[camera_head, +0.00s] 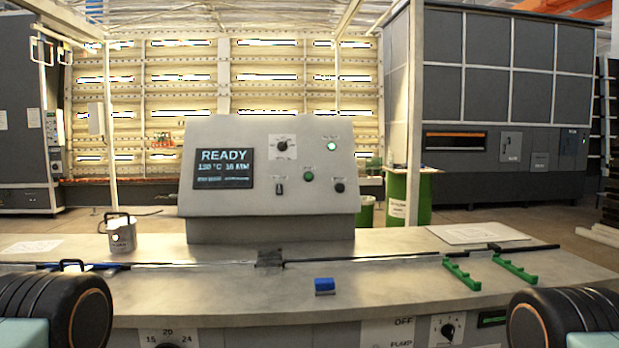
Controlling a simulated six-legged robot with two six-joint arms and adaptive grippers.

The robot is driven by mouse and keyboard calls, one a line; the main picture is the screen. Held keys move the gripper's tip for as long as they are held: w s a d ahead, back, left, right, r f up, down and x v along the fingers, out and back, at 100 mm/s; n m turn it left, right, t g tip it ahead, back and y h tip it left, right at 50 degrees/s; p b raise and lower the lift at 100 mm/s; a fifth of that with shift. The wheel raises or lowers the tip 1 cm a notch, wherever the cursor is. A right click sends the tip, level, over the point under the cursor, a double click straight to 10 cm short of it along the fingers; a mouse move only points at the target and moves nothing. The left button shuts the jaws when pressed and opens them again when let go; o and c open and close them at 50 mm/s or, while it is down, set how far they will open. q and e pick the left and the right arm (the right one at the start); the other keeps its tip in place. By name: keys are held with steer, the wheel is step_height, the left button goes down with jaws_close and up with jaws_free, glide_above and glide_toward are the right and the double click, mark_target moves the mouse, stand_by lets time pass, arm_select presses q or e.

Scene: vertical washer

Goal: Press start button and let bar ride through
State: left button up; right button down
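A grey control console (225,133) stands on the worktable. Its screen (223,168) reads READY, with a smaller line of numbers below. A green button (308,175) sits right of the screen, and a green lamp (331,147) glows above it. A black knob (339,187) is to the lower right. A long thin bar (360,258) lies across the table in front of the console, passing a small dark block (269,259) near the middle. Neither gripper shows; only dark rounded parts of my arms appear in the lower corners.
Two green supports (461,274) (515,268) are at the bar's right part. A blue block (325,286) lies on the front of the table. A metal mug (121,234) stands at left. A flat pale sheet (477,233) lies at right. Dials line the table's front.

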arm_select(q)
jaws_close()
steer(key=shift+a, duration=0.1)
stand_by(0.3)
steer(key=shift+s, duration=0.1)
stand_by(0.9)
